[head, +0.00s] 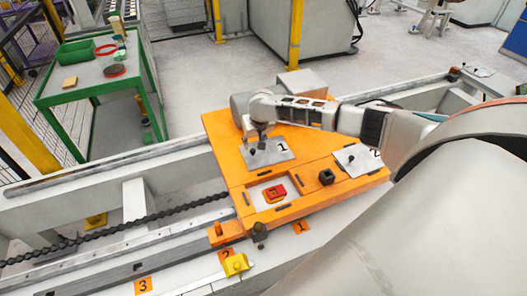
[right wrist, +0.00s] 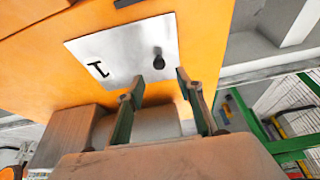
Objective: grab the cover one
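Cover one (head: 277,156) is a flat silver plate marked 1 with a small black knob. It lies on the orange platform at its upper middle, and it also shows in the right wrist view (right wrist: 110,52). My right gripper (head: 262,143) is over the knob's side of the plate in the head view. In the right wrist view my right gripper (right wrist: 159,78) is open, its two fingers apart, with the black knob (right wrist: 158,60) just beyond the gap between the fingertips. Nothing is between the fingers. My left gripper is not in view.
Cover two (head: 345,154), a similar plate marked 2, lies to the right on the orange platform (head: 225,135). An open recess holds a red part (head: 275,192). A black block (head: 326,177) stands nearby. A green table (head: 90,80) with loose items stands at back left.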

